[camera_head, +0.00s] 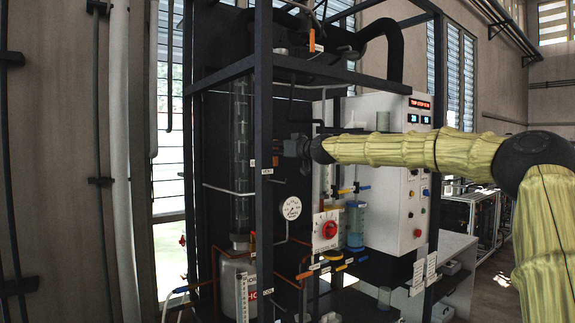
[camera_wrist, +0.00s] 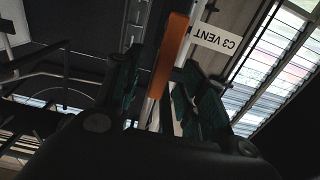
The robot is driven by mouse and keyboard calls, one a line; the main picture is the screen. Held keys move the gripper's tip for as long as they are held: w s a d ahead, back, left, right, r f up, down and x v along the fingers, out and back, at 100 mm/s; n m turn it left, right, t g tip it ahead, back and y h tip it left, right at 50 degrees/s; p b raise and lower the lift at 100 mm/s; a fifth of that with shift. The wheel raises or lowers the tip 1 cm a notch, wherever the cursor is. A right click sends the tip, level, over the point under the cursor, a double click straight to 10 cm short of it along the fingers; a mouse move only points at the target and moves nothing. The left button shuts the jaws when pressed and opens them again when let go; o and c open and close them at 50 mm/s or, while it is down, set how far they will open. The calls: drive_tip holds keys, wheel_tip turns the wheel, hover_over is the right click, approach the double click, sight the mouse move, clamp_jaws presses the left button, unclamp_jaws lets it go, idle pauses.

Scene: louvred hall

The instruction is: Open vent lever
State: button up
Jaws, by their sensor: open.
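The vent lever (camera_wrist: 168,58) is a long orange handle in the upper middle of the wrist view. A white tag (camera_wrist: 214,38) reading "C3 VENT" shows upside down beside it. My gripper (camera_wrist: 160,85) is open, with one dark finger on each side of the lever; I cannot tell whether either touches it. In the head view my gripper (camera_head: 287,147) reaches in from the right to the black frame. A small orange piece (camera_head: 275,160) beside it seems to be the lever, mostly hidden by the gripper and a frame post.
Black frame posts (camera_head: 264,120) stand close to my gripper. Below are a round gauge (camera_head: 291,208), a red knob (camera_head: 329,229) and thin pipes. A white control box (camera_head: 385,222) stands behind my arm. Another orange handle (camera_head: 312,40) is higher up. Louvred windows (camera_head: 172,110) are at left.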

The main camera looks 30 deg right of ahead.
drive_tip(key=s+b, duration=0.3)
drive_tip(key=s, duration=0.3)
drive_tip(key=shift+s+d, duration=0.25)
